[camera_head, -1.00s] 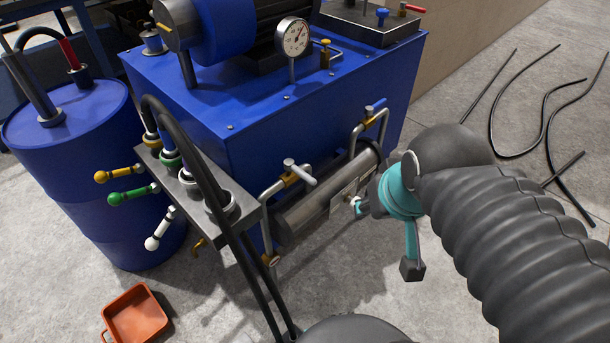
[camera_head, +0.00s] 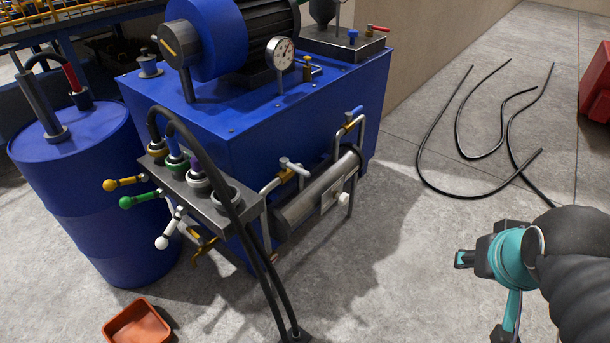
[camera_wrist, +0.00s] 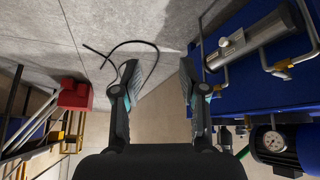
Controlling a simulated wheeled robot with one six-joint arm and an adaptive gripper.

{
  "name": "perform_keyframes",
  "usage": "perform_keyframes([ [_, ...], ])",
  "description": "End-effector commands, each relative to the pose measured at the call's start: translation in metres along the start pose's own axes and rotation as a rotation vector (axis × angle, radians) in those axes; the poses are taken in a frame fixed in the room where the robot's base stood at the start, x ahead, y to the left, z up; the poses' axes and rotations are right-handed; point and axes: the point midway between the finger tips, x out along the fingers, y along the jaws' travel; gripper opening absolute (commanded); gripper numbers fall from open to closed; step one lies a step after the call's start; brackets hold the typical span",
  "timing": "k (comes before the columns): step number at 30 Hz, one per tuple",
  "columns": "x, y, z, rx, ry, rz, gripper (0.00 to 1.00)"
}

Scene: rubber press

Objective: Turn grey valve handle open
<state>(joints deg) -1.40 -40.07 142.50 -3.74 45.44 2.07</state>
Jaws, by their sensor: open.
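The grey valve handle (camera_head: 293,167) is a short light-grey lever on a brass valve, at the front of the blue hydraulic unit (camera_head: 290,125). It sits on the pipe at the left end of a grey metal cylinder (camera_head: 315,193). In the wrist view a grey handle (camera_wrist: 282,72) shows at the right, beside the cylinder. My gripper (camera_head: 464,259) is to the right of the unit, well apart from the handle. In the wrist view my gripper (camera_wrist: 158,78) is open, with nothing between its fingers.
A blue-handled valve (camera_head: 354,114) is on the cylinder's right pipe. Yellow, green and white levers (camera_head: 140,202) stick out from a side bracket beside a blue drum (camera_head: 85,180). Black hoses (camera_head: 440,185) lie on the floor. An orange tray (camera_head: 138,325) is at the lower left.

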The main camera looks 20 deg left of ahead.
Motion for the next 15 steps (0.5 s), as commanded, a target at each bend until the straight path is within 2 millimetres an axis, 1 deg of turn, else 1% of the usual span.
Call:
perform_keyframes([
  [1,0.015,0.001,-0.013,-0.023,0.035,0.016,0.42],
  [2,0.023,0.003,-0.023,-0.039,0.064,0.028,0.42],
  [5,0.05,0.006,-0.065,-0.104,0.185,0.06,0.42],
  [6,0.061,0.004,-0.082,-0.137,0.236,0.067,0.42],
  [8,0.077,-0.001,-0.106,-0.188,0.314,0.067,0.42],
  [9,0.088,-0.006,-0.122,-0.222,0.367,0.06,0.42],
  [11,0.104,-0.018,-0.143,-0.277,0.441,0.039,0.42],
  [12,0.114,-0.028,-0.156,-0.313,0.491,0.016,0.42],
  [14,0.129,-0.045,-0.173,-0.368,0.565,-0.02,0.42],
  [15,0.139,-0.058,-0.182,-0.406,0.612,-0.053,0.42],
])
